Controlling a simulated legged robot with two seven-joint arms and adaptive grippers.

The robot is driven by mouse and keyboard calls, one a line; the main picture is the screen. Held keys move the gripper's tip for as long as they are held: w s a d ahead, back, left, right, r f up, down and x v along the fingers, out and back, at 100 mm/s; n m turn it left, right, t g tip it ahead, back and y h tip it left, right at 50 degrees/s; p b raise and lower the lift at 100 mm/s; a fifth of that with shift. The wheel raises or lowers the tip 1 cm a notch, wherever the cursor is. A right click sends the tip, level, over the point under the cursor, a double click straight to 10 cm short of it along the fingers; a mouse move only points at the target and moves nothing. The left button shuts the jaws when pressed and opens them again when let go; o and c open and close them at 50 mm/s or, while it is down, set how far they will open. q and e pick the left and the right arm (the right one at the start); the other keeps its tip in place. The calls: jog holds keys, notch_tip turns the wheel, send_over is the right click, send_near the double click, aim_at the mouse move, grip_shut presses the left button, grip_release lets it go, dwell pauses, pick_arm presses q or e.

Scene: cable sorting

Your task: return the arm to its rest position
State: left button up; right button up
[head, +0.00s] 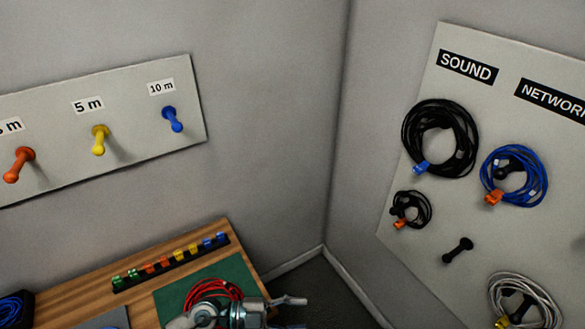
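One gripper (292,313) shows at the bottom edge of the head view, cut off by the frame. Its arm seems to come in from the lower left, so I take it as my left one. Its two fingers point right and look apart, with nothing seen between them. It is in front of the table's right end, overlapping a coiled red cable (212,290) on a green mat (238,270). I cannot tell whether it touches the cable. My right gripper is not in view.
The wooden table (80,302) carries a rack of coloured clips (170,260). A left wall board (60,100) has orange, yellow and blue pegs. The right board (425,250) holds black, blue and white cable coils and a bare black peg (458,250). Floor shows between them.

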pick_arm(q)
notch_tip(320, 180, up, 5)
jog(key=w+n+t+h, duration=0.2)
jog(key=n+t+h, duration=0.1)
jog(key=t, duration=0.2)
jog(key=w+a+r+n+t+y, duration=0.1)
jog(key=w+a+n+t+y, duration=0.6)
jog(key=n+t, duration=0.55)
jog(key=s+a+f+n+g+y, duration=0.2)
jog(key=a+f+n+g+y, duration=0.2)
jog(key=a+f+n+y, duration=0.75)
jog(key=s+a+f+m+g+y, duration=0.15)
jog(key=s+f+g, duration=0.35)
jog(key=s+f, duration=0.5)
jog(key=s+a+f+m+g, duration=0.2)
jog(key=s+f+g, duration=0.4)
jog(key=s+f, duration=0.4)
notch_tip(320, 180, down, 21)
jog(key=g, duration=0.1)
jog(key=s+a+f, duration=0.1)
jog(key=s+f, duration=1)
jog(key=f, duration=0.5)
jog(key=shift+f+m+g, duration=0.2)
jog(key=shift+m+g, duration=0.25)
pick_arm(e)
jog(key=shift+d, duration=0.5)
